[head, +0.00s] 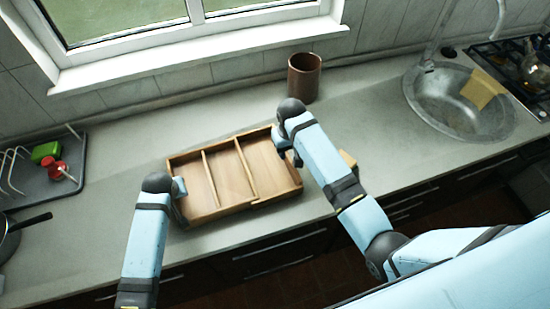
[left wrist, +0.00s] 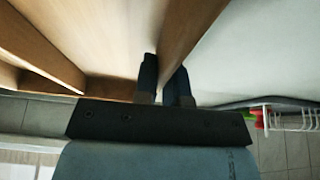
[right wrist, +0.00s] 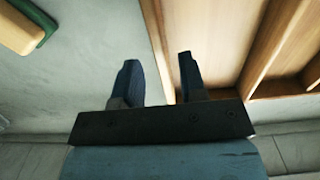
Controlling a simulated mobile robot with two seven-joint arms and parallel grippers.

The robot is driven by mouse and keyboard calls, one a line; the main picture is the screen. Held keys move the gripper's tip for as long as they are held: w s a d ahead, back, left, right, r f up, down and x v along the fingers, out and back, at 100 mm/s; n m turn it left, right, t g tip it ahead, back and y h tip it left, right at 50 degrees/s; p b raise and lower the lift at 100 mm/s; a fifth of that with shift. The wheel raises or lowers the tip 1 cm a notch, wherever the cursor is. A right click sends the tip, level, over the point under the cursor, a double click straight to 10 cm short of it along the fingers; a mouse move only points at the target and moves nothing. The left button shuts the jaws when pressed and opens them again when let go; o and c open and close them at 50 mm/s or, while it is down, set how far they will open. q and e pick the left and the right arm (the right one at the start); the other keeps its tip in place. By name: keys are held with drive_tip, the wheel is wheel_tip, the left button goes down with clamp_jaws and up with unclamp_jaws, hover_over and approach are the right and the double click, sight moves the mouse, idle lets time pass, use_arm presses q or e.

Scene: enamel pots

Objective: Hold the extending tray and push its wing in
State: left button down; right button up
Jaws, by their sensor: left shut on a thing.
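The wooden extending tray (head: 230,172) lies on the counter in the head view, with two dividers across it. Its right end section, the wing (head: 270,163), looks drawn out, with a small step in the front wall. My left gripper (head: 180,188) is shut on the tray's left wall; the left wrist view shows the wall (left wrist: 188,35) between its fingers (left wrist: 165,80). My right gripper (head: 287,148) is at the wing's right end. In the right wrist view its fingers (right wrist: 158,78) are apart, with the wing's end wall (right wrist: 157,35) running between them.
A brown cup (head: 304,78) stands behind the tray. A sponge-like block (head: 348,158) lies right of my right gripper, partly hidden by my arm. A sink (head: 455,105) is at the right, a dish rack (head: 40,170) at the left. The counter's front edge is close to the tray.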

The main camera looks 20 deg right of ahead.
sight(288, 156)
wheel_tip(288, 156, down, 5)
drive_tip(key=shift+f, duration=0.1)
idle(0.3)
clamp_jaws()
